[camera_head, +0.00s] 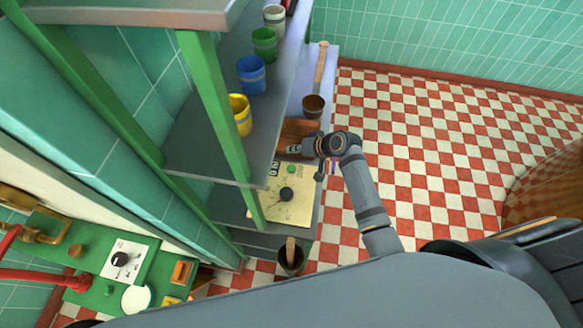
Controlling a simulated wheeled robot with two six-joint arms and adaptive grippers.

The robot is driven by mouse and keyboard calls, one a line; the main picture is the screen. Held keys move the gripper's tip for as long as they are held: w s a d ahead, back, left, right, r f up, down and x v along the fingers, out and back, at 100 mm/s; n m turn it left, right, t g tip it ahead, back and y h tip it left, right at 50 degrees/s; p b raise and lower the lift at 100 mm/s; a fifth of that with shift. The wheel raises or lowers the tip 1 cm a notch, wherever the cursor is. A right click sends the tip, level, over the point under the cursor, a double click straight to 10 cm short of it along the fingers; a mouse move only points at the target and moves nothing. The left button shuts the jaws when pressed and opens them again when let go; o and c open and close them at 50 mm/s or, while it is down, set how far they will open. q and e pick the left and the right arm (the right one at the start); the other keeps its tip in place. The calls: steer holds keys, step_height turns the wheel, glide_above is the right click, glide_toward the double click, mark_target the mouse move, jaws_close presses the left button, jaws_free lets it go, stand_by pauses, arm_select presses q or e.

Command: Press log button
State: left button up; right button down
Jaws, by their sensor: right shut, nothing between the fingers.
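A cream panel (272,207) lies on the lower shelf. It carries a black knob (286,194), a small round green button (291,169) and a small display (275,169). No readable label shows which control is the log button. My right gripper (297,149) is shut and empty, pointing left just beyond the green button in the picture. It appears apart from the button, though its height above the panel is hard to judge. A brown block (297,128) is partly hidden behind the gripper. My left gripper is out of view.
Yellow (241,117), blue (251,77) and green (264,43) cups stand on the upper shelf, beside a green post (216,105). A dark pot (291,262) stands below the panel. A green bench (92,262) is at lower left. The checkered floor (430,150) is clear.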

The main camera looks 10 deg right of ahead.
mark_target(294, 169)
step_height(294, 169, down, 8)
steer(key=b, duration=0.6)
steer(key=shift+r+b, duration=0.15)
steer(key=shift+b, duration=0.25)
steer(key=shift+f, duration=0.3)
steer(key=shift+f, duration=0.15)
stand_by(0.3)
steer(key=shift+f, duration=0.25)
steer(key=shift+f+b, duration=0.55)
steer(key=shift+f, duration=0.05)
stand_by(0.6)
steer(key=shift+r, duration=0.1)
steer(key=shift+r+p, duration=0.9)
steer(key=shift+p, duration=0.15)
